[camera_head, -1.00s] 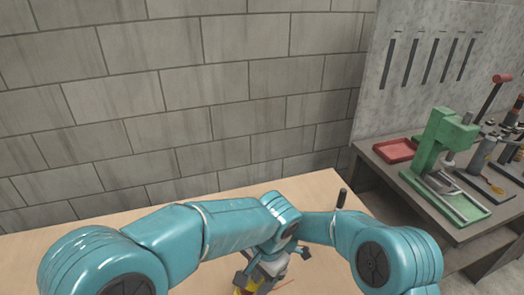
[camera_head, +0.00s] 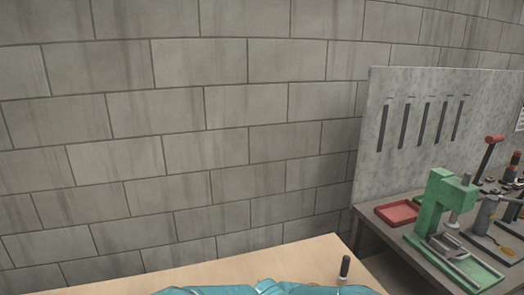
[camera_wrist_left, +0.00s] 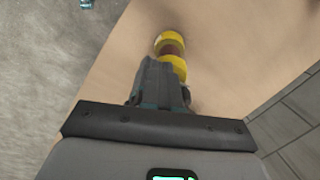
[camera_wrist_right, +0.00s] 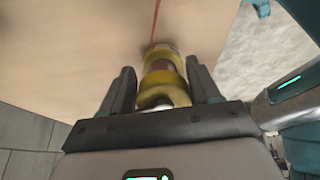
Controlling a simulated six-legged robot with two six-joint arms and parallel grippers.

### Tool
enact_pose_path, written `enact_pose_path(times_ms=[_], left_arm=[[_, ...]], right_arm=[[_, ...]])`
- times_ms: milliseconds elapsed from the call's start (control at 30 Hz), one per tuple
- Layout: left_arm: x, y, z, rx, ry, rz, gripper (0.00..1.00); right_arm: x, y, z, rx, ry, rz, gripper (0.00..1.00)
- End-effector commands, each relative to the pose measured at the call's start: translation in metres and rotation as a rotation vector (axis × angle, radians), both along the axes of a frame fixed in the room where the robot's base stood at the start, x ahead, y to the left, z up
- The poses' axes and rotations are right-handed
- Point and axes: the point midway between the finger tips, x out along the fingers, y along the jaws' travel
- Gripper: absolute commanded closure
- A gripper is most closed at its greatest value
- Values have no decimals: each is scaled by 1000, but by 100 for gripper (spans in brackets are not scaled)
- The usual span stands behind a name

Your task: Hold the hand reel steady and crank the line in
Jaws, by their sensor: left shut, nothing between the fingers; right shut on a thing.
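The hand reel (camera_wrist_right: 162,78) has yellow ends and a brownish middle. In the right wrist view it sits between the two fingers of my right gripper (camera_wrist_right: 163,74), which is shut on it. A thin red line (camera_wrist_right: 156,18) runs from the reel's far end over the table. In the left wrist view the reel (camera_wrist_left: 170,41) shows just beyond my left gripper (camera_wrist_left: 160,65). Those fingers are together and empty, and overlap part of the reel; I cannot tell whether they touch it. The crank cannot be made out. The head view shows neither gripper nor the reel.
The light wooden table (camera_head: 240,262) is mostly bare, with a dark upright peg (camera_head: 344,268) near its right end. A block wall (camera_head: 170,140) stands behind. A side bench at right holds a green press (camera_head: 447,205) and a red tray (camera_head: 398,212).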

Motion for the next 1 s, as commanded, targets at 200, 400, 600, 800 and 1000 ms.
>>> enact_pose_path(times_ms=[200, 400, 600, 800, 1000], left_arm=[[3, -1, -1, 0, 0, 1, 100], [5, -1, -1, 0, 0, 1, 100], [7, -2, -1, 0, 0, 1, 100], [9, -3, -2, -1, -1, 1, 100], [9, -2, -2, -1, -1, 1, 100]], right_arm=[[0, 0, 0, 0, -1, 0, 73], [0, 0, 0, 0, -1, 0, 73], [0, 0, 0, 0, -1, 0, 73], [0, 0, 0, 0, -1, 0, 73], [0, 0, 0, 0, -1, 0, 73]])
